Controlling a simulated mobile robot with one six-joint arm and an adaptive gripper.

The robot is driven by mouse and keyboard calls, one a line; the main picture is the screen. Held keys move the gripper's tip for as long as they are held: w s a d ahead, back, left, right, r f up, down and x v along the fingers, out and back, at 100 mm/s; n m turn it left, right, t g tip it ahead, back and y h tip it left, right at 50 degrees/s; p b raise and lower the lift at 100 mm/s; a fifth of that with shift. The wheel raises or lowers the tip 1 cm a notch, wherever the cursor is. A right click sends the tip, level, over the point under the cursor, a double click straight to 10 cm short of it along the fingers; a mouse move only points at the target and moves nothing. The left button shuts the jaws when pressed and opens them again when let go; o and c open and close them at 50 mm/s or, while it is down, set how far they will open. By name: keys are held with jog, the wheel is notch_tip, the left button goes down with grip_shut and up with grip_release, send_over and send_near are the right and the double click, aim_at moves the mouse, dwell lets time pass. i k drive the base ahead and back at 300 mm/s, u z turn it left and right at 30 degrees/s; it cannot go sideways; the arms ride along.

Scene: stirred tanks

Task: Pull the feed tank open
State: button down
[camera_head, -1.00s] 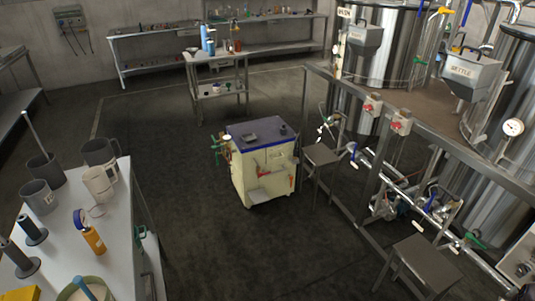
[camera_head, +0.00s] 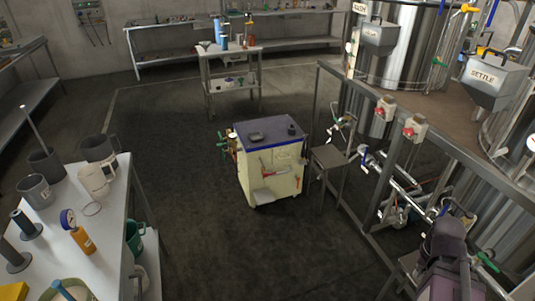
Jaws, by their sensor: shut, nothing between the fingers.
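Two large shiny steel tanks stand on the raised platform at the right, the left one (camera_head: 396,45) nearly in the middle of it and the right one (camera_head: 500,130) cut off by the frame edge. A grey hopper (camera_head: 378,38) hangs in front of the left tank; its label is too small to read surely. Another grey hopper (camera_head: 493,78) reads "SETTLE". I cannot tell which one is the feed tank. My gripper's fingers are not visible.
A cream cart with a blue-edged top (camera_head: 268,160) stands mid-floor. A grey stool (camera_head: 330,158) stands by the platform frame (camera_head: 455,150), with pipes and valves below it. A white bench (camera_head: 110,235) with jugs is at left. The dark floor between is clear.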

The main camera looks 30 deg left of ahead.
aim_at(284, 153)
jog(key=u, duration=0.6)
jog(key=i, duration=0.85)
jog(key=u, duration=0.45)
jog(key=k, duration=0.65)
jog(key=u, duration=0.2)
jog(key=i, duration=1.6)
jog(key=z, duration=0.25)
